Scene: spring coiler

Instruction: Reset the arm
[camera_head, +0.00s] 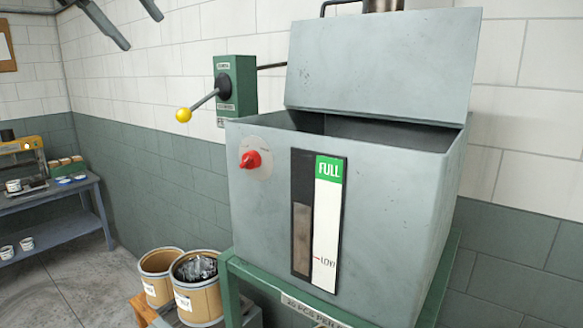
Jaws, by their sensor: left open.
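My left gripper (141,31) shows at the top left edge, with two dark grey fingers spread apart and nothing between them. It is in front of the white tiled wall, to the left of and above the green lever box (238,82), and touches nothing that I can see. The lever on that box has a yellow knob (183,115) and points down to the left. The rest of my left arm is out of the picture. My right gripper is not in view.
A grey hopper (250,205) with raised lid (380,65), red knob (251,159) and FULL/LOW gauge (328,215) fills the centre on a green stand (232,290). Drums (158,285) (200,303) stand below. A blue bench (45,195) is at left. Floor between is clear.

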